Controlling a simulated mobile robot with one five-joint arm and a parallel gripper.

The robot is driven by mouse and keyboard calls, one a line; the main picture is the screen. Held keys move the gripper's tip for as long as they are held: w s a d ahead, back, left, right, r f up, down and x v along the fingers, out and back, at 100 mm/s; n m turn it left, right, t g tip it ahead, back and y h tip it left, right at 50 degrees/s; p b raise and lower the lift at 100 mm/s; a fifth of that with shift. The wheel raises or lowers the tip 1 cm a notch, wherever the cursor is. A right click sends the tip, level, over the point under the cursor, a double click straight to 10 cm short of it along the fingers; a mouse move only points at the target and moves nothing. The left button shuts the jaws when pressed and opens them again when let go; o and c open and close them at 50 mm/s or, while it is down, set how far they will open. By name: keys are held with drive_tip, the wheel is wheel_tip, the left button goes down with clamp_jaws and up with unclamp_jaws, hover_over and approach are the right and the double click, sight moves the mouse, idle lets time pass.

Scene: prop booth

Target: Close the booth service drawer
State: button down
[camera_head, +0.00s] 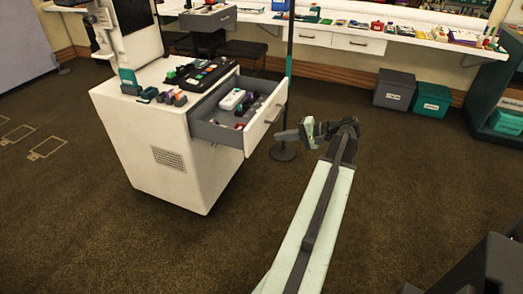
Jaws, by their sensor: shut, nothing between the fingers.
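The booth service drawer (270,119) sticks out, open, from the right side of the white booth cabinet (165,150). It has a white front with a handle and grey side walls. Small items lie inside, among them a white device (232,99). My gripper (279,135) is at the end of my pale green arm, just right of the drawer front, pointing left toward it. It is shut and empty. I cannot tell whether its tips touch the drawer front.
A thin dark pole on a round base (283,152) stands right behind the drawer. A long white counter (330,38) with drawers runs along the back wall. Grey (394,90) and teal (431,98) bins stand on the floor.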

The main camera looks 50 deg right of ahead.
drive_tip(key=s+d+t, duration=0.1)
drive_tip(key=s+d, duration=0.2)
drive_tip(key=s, duration=0.1)
drive_tip(key=b, duration=0.4)
approach(252, 134)
wheel_tip(252, 134, down, 2)
drive_tip(key=w, duration=0.3)
drive_tip(key=w+a, duration=0.1)
drive_tip(key=w, duration=0.1)
drive_tip(key=shift+a+m+h+p, duration=0.15)
drive_tip(key=shift+m+h+p, duration=0.15)
drive_tip(key=shift+m+p, duration=0.1)
drive_tip(key=shift+w+a, duration=0.15)
drive_tip(key=shift+w, duration=0.4)
